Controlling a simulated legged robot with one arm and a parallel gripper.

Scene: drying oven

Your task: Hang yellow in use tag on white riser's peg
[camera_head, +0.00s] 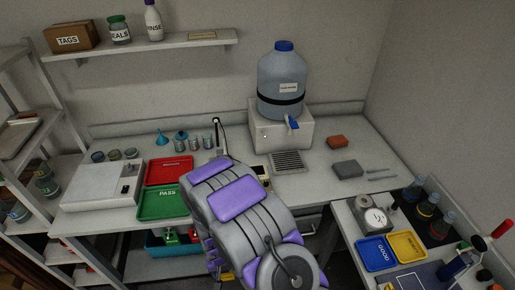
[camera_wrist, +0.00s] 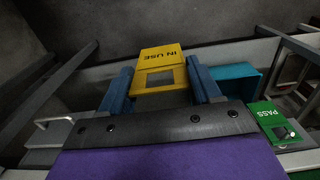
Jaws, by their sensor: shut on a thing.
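The yellow IN USE tag (camera_wrist: 162,70) is between the blue fingers of my gripper (camera_wrist: 160,82) in the wrist view. The gripper is shut on it. Its lettering appears upside down there, and it has a rectangular opening below the text. In the head view my arm hides most of the gripper; a small yellow patch (camera_head: 227,278) at the arm's lower edge appears to be the tag. The white riser (camera_head: 268,142) stands at the back of the bench under a large blue-grey carboy. A tiny dark mark shows on its front, but I cannot tell whether it is the peg. The tag is well apart from the riser.
The carboy (camera_head: 281,88) has a blue tap (camera_head: 292,122) over a drain grate (camera_head: 288,162). Red (camera_head: 169,170) and green PASS (camera_head: 162,203) trays lie left of my arm. A sponge-like grey block (camera_head: 348,169) and a red-brown block (camera_head: 337,141) lie to the right.

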